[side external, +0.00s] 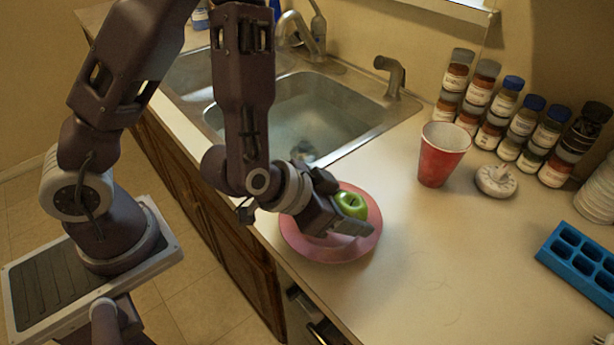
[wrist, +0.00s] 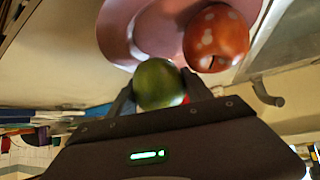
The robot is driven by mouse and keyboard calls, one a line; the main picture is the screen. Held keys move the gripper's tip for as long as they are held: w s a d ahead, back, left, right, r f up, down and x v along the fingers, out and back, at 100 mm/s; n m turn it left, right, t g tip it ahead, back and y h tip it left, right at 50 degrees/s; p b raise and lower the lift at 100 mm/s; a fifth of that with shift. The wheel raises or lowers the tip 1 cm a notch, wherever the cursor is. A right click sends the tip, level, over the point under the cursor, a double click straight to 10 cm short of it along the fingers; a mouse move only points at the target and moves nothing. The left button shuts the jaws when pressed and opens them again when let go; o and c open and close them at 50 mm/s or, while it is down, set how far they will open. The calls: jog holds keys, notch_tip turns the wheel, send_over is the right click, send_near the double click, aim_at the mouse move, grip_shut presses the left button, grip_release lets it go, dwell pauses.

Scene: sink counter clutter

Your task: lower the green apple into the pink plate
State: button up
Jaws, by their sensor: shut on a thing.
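The green apple (side external: 351,205) is held between the fingers of my gripper (side external: 343,214), over the pink plate (side external: 318,253). In the wrist view the apple (wrist: 160,82) sits between the two dark fingers of my gripper (wrist: 161,92). The pink plate (wrist: 113,33) shows beyond it there. I cannot tell whether the apple touches the plate. My gripper covers part of the plate in the side view.
A red item with pale spots (wrist: 217,40) is at the plate in the wrist view. A red cup (side external: 441,157), a white round item (side external: 496,181), spice jars (side external: 505,104) and a blue tray (side external: 582,262) stand to the right. The sink (side external: 318,110) lies behind. Front counter is clear.

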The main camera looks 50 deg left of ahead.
aim_at(350, 199)
jog(key=o, duration=1.6)
notch_tip(350, 199, up, 10)
jog(key=shift+f, duration=0.2)
jog(key=s+a+r+n+y, duration=0.2)
jog(key=s+a+r+y, duration=0.15)
jog(key=a, duration=0.45)
jog(key=s+a+r+n+y, duration=0.1)
jog(key=s+a+r+y, duration=0.2)
jog(key=a, duration=0.6)
jog(key=s+d+r+g+h, duration=0.1)
jog(key=s+d+g+h, duration=0.1)
jog(key=s, duration=0.9)
jog(key=shift+d+r+g+h, duration=0.3)
jog(key=shift+d+g+h, duration=0.1)
jog(key=shift+g+h, duration=0.4)
